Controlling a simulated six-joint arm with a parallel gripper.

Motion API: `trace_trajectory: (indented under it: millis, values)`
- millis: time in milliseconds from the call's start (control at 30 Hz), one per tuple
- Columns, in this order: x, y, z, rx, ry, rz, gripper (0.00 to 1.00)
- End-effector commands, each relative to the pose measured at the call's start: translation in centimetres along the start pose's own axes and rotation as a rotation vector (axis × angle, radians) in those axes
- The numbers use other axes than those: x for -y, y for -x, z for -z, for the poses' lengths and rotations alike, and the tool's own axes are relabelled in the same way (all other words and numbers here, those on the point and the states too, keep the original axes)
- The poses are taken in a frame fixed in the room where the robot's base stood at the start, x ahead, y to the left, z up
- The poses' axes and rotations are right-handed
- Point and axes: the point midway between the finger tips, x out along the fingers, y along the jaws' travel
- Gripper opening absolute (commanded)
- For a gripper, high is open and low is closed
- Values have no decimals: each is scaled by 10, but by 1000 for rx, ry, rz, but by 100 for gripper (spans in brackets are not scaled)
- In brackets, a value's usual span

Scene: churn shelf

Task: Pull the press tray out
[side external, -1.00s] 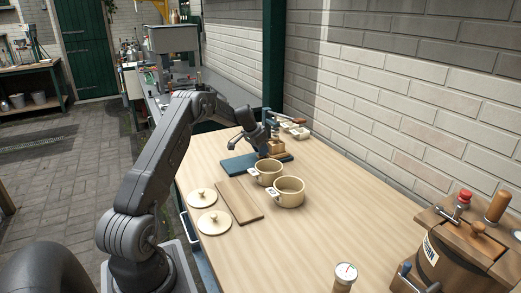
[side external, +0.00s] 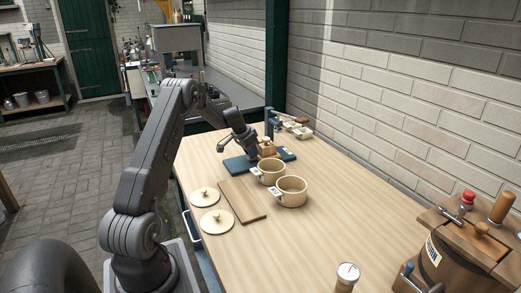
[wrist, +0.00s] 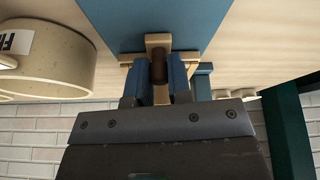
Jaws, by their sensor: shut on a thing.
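The wooden press tray (side external: 267,149) is a small light-wood piece on the blue board (side external: 290,153), left of the blue press post (side external: 269,122). My gripper (side external: 254,153) is low over the board at the tray's left side. In the wrist view, my gripper (wrist: 160,84) has its two blue fingers closed on a dark brown handle (wrist: 158,70) with light wood (wrist: 158,41) around it. The blue board (wrist: 165,14) shows beyond. Most of the tray is hidden behind the fingers.
Two cream pots (side external: 291,191) with label tags stand close in front of the board. Two round lids (side external: 216,222) and a brown cutting board (side external: 241,201) lie nearby. Small containers (side external: 302,132) sit by the wall. A wooden churn (side external: 470,245) stands front right. The table centre is clear.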

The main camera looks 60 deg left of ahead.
Motion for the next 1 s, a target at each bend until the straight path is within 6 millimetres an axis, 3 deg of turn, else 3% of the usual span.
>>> trace_trajectory:
  millis: [200,333,767,800,1000]
  values:
    - [9,20,-47,1,8,2,0]
    - [12,28,-66,0,6,3,0]
    - [13,31,-78,5,4,-1,0]
    - [13,31,-78,5,4,-1,22]
    - [12,31,-76,3,3,0,42]
